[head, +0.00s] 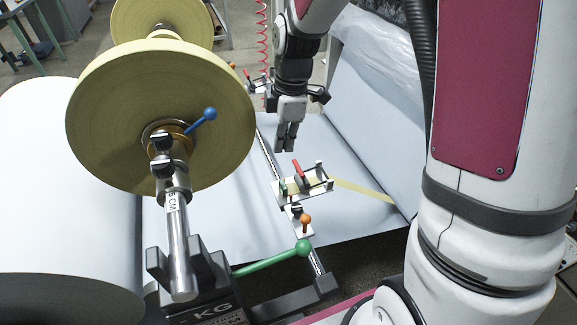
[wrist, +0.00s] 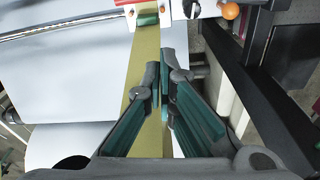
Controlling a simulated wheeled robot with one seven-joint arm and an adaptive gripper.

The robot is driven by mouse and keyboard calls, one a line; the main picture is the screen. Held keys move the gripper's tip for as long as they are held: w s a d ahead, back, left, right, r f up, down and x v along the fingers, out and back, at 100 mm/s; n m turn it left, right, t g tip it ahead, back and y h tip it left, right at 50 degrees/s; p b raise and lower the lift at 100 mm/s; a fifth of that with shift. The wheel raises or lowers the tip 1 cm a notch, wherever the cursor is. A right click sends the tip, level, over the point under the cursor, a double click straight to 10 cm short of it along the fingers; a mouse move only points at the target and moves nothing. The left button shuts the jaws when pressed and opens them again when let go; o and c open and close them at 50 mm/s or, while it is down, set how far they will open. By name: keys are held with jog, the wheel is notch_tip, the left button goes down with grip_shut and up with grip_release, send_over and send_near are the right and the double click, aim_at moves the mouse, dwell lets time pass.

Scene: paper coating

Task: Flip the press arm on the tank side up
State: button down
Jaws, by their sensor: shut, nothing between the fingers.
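I cannot tell for sure whether this red arm is the press arm the task means. A green roller (wrist: 147,19) also shows at the top of the wrist view. My gripper (head: 286,150) points down just above and behind the unit, apart from it. In the wrist view my gripper (wrist: 166,72) has its fingers together over a yellow tape strip (wrist: 142,60), with nothing held.
An orange knob (head: 305,219) and a green-handled lever (head: 303,247) stand in front of the unit. A big yellow tape roll (head: 110,115) stands left. A second unit with red and orange handles (head: 250,78) lies farther back. White sheet (head: 225,215) spreads below.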

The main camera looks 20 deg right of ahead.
aim_at(302, 176)
jog(key=shift+n, duration=0.7)
jog(key=f, duration=0.1)
jog(key=w+f, duration=0.1)
jog(key=f, duration=0.1)
jog(key=w+f+b, duration=0.1)
jog(key=shift+w+f, duration=0.15)
jog(key=shift+f, duration=0.15)
jog(key=f, duration=0.3)
jog(key=f+b, duration=0.1)
jog(key=f, duration=0.2)
jog(key=a+f+b, duration=0.1)
jog(key=f, duration=0.2)
jog(key=shift+a+f, duration=0.1)
jog(key=shift+f, duration=0.1)
jog(key=shift+d+f, duration=0.2)
jog(key=shift+d, duration=0.05)
jog(key=shift+d+r, duration=0.5)
jog(key=shift+d, duration=0.25)
jog(key=shift+d+r, duration=0.5)
jog(key=shift+d, duration=0.2)
jog(key=shift+d+r+y, duration=0.3)
jog(key=shift+r+y, duration=0.1)
jog(key=shift+y, duration=0.2)
jog(key=shift+r, duration=0.1)
